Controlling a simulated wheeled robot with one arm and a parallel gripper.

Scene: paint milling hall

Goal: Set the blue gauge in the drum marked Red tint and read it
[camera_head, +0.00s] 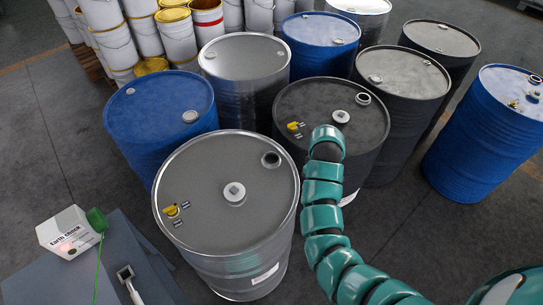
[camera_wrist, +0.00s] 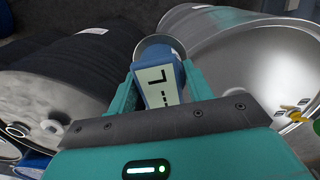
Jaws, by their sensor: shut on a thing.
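My gripper (camera_wrist: 160,82) is shut on the blue gauge (camera_wrist: 153,73) in the wrist view. The gauge's pale display (camera_wrist: 160,87) faces the camera and shows a few dark marks. A round metal rim (camera_wrist: 158,43) shows just beyond the gauge; I cannot tell what it belongs to. In the head view my arm reaches over the dark drum (camera_head: 305,98), and the fingers and gauge are hidden. A silver drum (camera_head: 226,170) stands in front of it. Both carry white labels, on the silver drum (camera_head: 265,274) and the dark drum (camera_head: 350,197), too small to read. I cannot tell which drum is Red tint.
Several other drums stand close around, including blue ones at left (camera_head: 157,110) and right (camera_head: 490,125). White pails (camera_head: 180,35) are stacked at the back left. An "Earth check" box (camera_head: 68,234) with a green clamp (camera_head: 97,219) and cable sits on a grey stand at front left.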

